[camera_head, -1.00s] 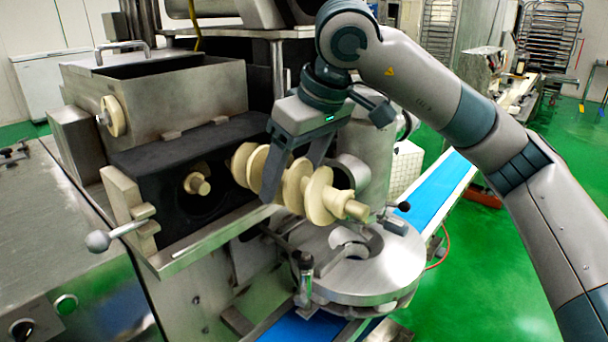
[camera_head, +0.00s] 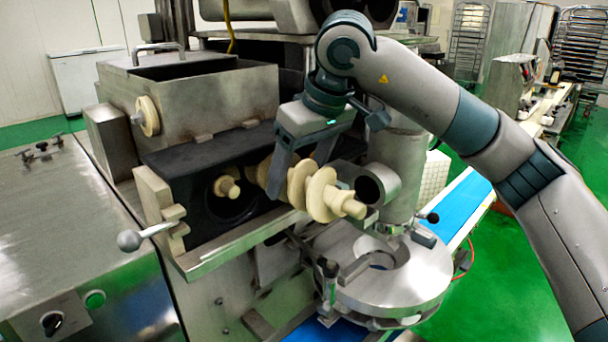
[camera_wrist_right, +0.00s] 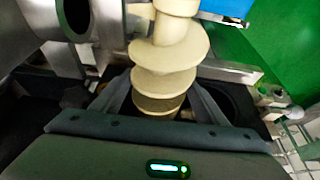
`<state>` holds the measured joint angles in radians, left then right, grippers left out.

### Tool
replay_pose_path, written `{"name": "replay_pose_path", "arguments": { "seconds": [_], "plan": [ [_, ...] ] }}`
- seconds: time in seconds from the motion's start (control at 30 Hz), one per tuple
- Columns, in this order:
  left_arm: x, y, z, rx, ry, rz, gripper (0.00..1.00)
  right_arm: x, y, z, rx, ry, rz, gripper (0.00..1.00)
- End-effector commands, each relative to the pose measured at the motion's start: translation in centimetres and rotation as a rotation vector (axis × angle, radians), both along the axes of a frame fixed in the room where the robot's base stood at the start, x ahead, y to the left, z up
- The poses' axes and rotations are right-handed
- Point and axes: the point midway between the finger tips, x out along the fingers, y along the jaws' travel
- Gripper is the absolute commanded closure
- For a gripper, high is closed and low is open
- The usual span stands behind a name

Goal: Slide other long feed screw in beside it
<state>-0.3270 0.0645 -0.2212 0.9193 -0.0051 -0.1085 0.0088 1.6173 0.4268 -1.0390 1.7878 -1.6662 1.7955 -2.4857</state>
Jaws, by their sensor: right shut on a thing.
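A long cream feed screw (camera_head: 321,193) with wide spiral flights is held by my right gripper (camera_head: 291,178), whose fingers are shut around its flighted part. Its bare shaft end points out toward the front right. Its inner end is at the right side of the black housing (camera_head: 185,172), and how deep it sits is hidden. The shaft end of another cream screw (camera_head: 228,187) shows in the housing's left opening, beside the held one. The right wrist view also shows the held screw (camera_wrist_right: 168,62) between the fingers. My left gripper is out of view.
A steel hopper (camera_head: 205,100) stands above the housing. A steel ledge (camera_head: 235,240) and a ball-ended lever (camera_head: 130,240) are in front. A round steel turntable (camera_head: 400,285) lies below right, near a blue conveyor (camera_head: 468,205). A steel cylinder (camera_head: 380,185) is close to the screw's right.

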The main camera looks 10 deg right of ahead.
Motion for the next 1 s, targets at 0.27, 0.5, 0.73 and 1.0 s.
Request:
{"name": "replay_pose_path", "arguments": {
  "seconds": [0.27, 0.5, 0.73, 1.0],
  "plan": [
    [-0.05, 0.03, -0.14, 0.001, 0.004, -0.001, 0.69, 0.04, 0.02, 0.04, 0.002, -0.002, 0.000, 0.71],
    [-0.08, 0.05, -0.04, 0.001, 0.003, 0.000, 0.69, 0.03, 0.01, 0.24, 0.002, -0.002, 0.000, 0.71],
    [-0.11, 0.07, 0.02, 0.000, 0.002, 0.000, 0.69, 0.00, 0.03, 0.52, 0.001, -0.002, 0.000, 0.71],
    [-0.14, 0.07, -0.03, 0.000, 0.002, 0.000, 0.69, -0.05, -0.04, 0.51, 0.002, -0.001, -0.001, 0.71]
  ]
}}
